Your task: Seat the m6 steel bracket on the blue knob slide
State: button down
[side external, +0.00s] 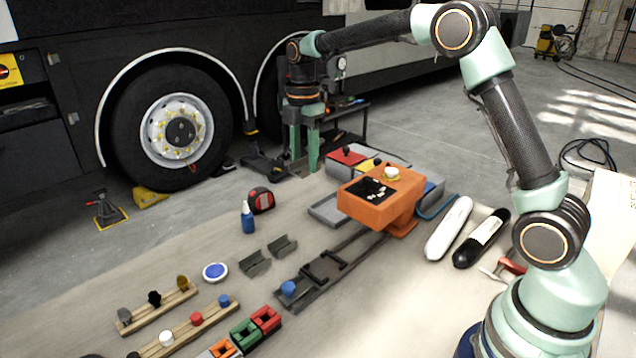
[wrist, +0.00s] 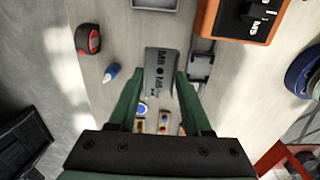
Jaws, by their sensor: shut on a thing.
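My gripper (side external: 304,150) hangs at the far side of the work mat with its green fingers pointing down. In the wrist view its fingers (wrist: 160,90) are shut on a grey steel bracket (wrist: 158,72). The bracket bears dark lettering and a dark round mark; I cannot read the size surely. The blue knob (side external: 288,289) stands at the near end of a dark slide rail (side external: 310,284), which carries a black frame (side external: 325,266). The rail is well nearer the camera than my gripper.
Two grey brackets (side external: 255,263) lie left of the rail. An orange housing (side external: 380,200) stands at its far end. A tape measure (side external: 261,200), blue bottle (side external: 248,218) and wooden peg strips (side external: 158,309) lie left. Two cylinders (side external: 449,228) lie right.

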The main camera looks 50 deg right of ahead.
jog(key=s+a+f, duration=0.2)
jog(key=s+f, duration=0.1)
jog(key=s, duration=0.1)
jog(key=s+a+f, duration=0.2)
jog(key=s+f, duration=0.1)
jog(key=f, duration=0.1)
jog(key=s+a+f, duration=0.2)
jog(key=s+f, duration=0.1)
jog(key=s, duration=0.1)
jog(key=shift+s+f, duration=0.25)
jog(key=shift+s, duration=0.05)
jog(key=shift+f, duration=2)
jog(key=shift+f, duration=1)
dwell(0.7)
grip_release()
dwell(0.4)
jog(key=shift+r, duration=3)
